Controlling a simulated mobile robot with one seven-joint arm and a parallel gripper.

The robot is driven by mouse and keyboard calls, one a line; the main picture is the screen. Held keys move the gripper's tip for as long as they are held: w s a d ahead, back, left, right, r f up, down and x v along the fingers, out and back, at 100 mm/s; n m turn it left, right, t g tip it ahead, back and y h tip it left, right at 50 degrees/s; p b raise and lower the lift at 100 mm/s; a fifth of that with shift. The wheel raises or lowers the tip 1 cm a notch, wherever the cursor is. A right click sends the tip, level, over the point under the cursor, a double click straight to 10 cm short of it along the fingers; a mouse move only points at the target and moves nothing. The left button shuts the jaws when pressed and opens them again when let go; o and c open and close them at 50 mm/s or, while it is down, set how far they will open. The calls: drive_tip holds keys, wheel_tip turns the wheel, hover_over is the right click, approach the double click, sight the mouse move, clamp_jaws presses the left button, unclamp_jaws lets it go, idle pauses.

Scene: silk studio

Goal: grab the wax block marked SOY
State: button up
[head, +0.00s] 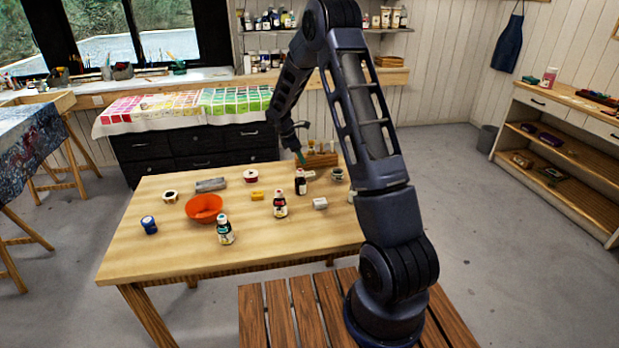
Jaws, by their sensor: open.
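No marking SOY can be read at this size, so I cannot tell which block carries it. A small yellow block (257,196) lies near the middle of the wooden table (165,250). A small whitish block (320,203) lies to its right, beside the dark bottles. A longer grey block (210,185) lies at the back left. My gripper (301,157) is open above the back right of the table, near a wooden rack, apart from these blocks. Its fingers are small and partly hidden in this view.
An orange bowl (204,208) stands left of the yellow block. Bottles (225,230), (280,204) and (301,182) stand upright around the middle. A wooden rack (318,160) stands at the back right. A blue item (149,225) is at the left. The front left tabletop is clear.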

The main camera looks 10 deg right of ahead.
approach(309, 174)
drive_tip(key=x, duration=0.2)
drive_tip(key=shift+d+f, duration=0.2)
drive_tip(key=shift+f, duration=0.15)
drive_tip(key=shift+x, duration=2.9)
drive_tip(key=shift+w+d, duration=0.1)
drive_tip(key=shift+w, duration=0.05)
drive_tip(key=c, duration=1.1)
